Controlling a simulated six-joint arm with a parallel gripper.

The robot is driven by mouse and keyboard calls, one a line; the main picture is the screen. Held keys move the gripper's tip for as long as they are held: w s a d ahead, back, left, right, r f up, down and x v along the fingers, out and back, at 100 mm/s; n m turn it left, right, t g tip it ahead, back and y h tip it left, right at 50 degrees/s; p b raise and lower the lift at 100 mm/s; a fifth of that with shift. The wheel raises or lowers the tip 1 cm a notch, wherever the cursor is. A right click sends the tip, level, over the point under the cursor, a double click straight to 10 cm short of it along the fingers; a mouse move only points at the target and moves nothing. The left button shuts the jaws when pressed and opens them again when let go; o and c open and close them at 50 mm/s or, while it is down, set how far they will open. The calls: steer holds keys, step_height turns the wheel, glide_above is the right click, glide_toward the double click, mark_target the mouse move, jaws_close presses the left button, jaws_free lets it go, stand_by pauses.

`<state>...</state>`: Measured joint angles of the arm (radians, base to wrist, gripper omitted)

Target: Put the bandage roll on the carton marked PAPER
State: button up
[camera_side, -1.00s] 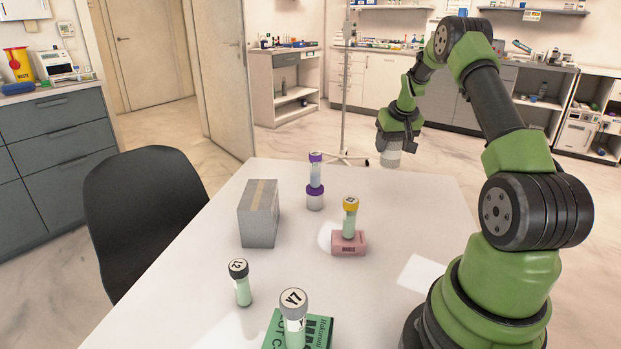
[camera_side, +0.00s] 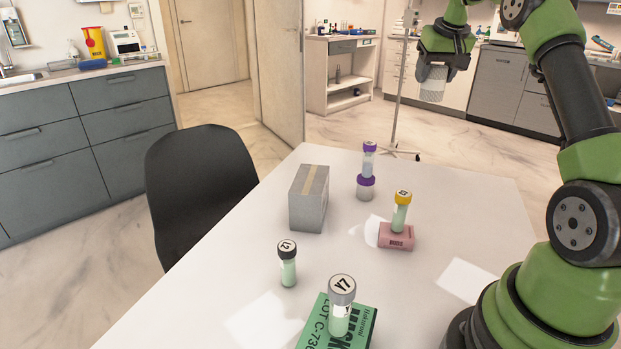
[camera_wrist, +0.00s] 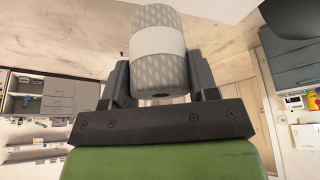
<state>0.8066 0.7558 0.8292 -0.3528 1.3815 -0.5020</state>
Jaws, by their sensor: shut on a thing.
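My gripper (camera_side: 438,66) is shut on the bandage roll (camera_side: 433,85), a whitish-grey patterned cylinder. It hangs from the fingers high above the far side of the white table (camera_side: 470,215). In the wrist view the roll (camera_wrist: 158,45), with a pale plain band around it, sits between the two dark fingers. A grey carton (camera_side: 306,212) with a tan tape strip stands on the table, left of and below the roll in the side view. No PAPER mark is readable on any carton; the grey one shows no lettering on its visible faces. Its top appears bare.
A purple-capped tube (camera_side: 369,160) stands on a purple-lidded jar (camera_side: 365,188). A yellow-capped tube (camera_side: 401,212) stands on a pink BUDS box (camera_side: 397,240). A black chair (camera_side: 200,180) is left.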

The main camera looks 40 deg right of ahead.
steer(key=w+a+n, duration=0.2)
steer(key=w+a, duration=0.7)
steer(key=a, duration=0.4)
steer(key=n+y, duration=0.1)
steer(key=n, duration=0.1)
glide_above(310, 178)
steer(key=f, duration=0.2)
steer(key=shift+t, duration=0.5)
step_height(310, 178, down, 13)
steer(key=shift+f, duration=0.1)
steer(key=o, duration=0.9)
